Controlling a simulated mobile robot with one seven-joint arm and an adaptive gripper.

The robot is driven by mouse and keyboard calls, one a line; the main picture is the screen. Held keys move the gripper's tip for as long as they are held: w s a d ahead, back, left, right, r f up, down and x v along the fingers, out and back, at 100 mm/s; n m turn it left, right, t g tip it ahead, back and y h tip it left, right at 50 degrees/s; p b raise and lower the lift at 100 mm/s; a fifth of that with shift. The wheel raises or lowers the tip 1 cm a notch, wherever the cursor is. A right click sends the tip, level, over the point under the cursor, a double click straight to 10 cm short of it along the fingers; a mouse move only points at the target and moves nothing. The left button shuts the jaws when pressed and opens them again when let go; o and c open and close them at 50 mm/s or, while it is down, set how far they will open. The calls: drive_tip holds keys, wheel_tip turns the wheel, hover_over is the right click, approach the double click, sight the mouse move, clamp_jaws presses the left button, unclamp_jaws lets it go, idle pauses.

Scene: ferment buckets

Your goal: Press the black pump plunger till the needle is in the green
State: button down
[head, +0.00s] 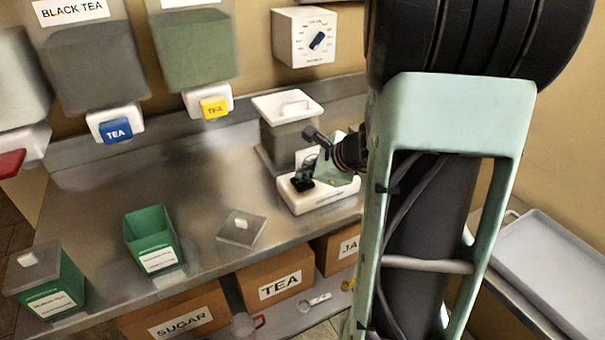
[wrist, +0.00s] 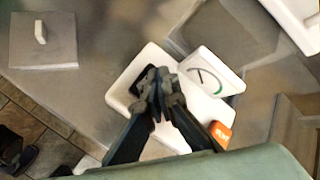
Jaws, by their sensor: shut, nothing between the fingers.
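The pump is a white base (wrist: 128,92) on the steel counter; it also shows in the head view (head: 322,203). Its black plunger (wrist: 146,82) is partly hidden behind my fingers. The white gauge (wrist: 206,62) stands beside it, with a green band on the right of its dial. The thin needle seems to point up-left, outside the green; it is small. My gripper (wrist: 166,82) is shut and empty, its fingertips over or beside the plunger. I cannot tell whether they touch. In the head view my arm partly covers the gauge and pump.
An orange tag (wrist: 221,133) is on the base. A lidded container (head: 287,128) stands behind the pump. A grey lid (head: 241,228) and an open green bucket (head: 150,236) lie to the left, with a lidded green bucket (head: 46,280) farther left. The counter between has free room.

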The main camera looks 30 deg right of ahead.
sight(304, 182)
drive_tip(key=shift+f, duration=0.1)
idle(0.4)
drive_tip(key=shift+r+p, duration=1.5)
drive_tip(key=shift+r, duration=0.45)
drive_tip(key=shift+r, duration=0.1)
wheel_tip(304, 182, up, 5)
drive_tip(key=p, duration=0.4)
idle(1.0)
wheel_tip(304, 182, up, 4)
drive_tip(key=p, duration=0.6)
drive_tip(key=shift+f, duration=0.3)
